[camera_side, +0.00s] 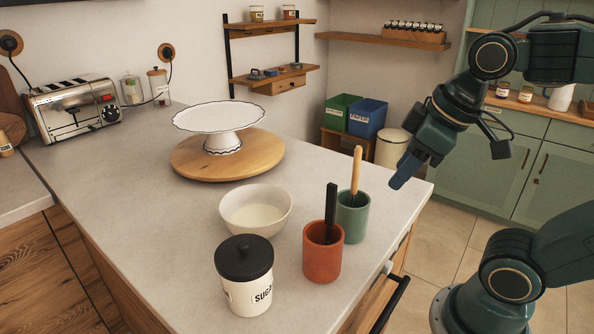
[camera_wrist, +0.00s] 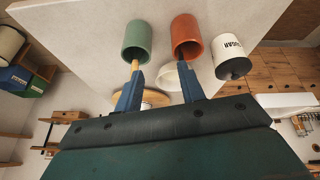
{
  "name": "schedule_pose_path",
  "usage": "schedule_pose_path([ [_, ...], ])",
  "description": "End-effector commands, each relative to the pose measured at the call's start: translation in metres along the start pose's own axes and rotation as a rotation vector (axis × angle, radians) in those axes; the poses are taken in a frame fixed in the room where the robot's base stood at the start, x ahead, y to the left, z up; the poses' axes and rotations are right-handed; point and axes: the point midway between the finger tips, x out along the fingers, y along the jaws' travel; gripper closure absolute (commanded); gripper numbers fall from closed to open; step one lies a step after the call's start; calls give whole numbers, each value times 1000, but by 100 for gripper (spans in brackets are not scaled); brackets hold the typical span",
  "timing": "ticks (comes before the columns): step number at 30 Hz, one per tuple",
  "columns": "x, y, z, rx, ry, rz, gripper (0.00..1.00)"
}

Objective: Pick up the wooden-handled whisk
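A wooden handle (camera_side: 356,170), apparently the whisk's, stands nearly upright in a green cup (camera_side: 353,218) near the counter's right edge; its lower end is hidden in the cup. In the wrist view the wooden handle (camera_wrist: 135,65) pokes out of the green cup (camera_wrist: 137,38), close by my left finger's tip. My gripper (camera_side: 405,172) is to the right of the handle in the side view, apart from it. In the wrist view my gripper (camera_wrist: 160,68) has its two blue fingers spread with nothing between them.
A red cup (camera_side: 322,255) with a black handle (camera_side: 331,205) stands just in front of the green cup. A white bowl (camera_side: 255,210), a sugar jar (camera_side: 244,280) and a cake stand (camera_side: 220,118) on a wooden board (camera_side: 190,165) are to the left. The counter's right edge is close.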

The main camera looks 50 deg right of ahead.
Motion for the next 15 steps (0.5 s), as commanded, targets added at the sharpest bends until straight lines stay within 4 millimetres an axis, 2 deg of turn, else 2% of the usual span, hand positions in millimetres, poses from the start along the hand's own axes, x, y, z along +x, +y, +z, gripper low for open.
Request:
schedule_pose_path([
  [15, -12, 37, -63, -613, -199, -91, 61],
])
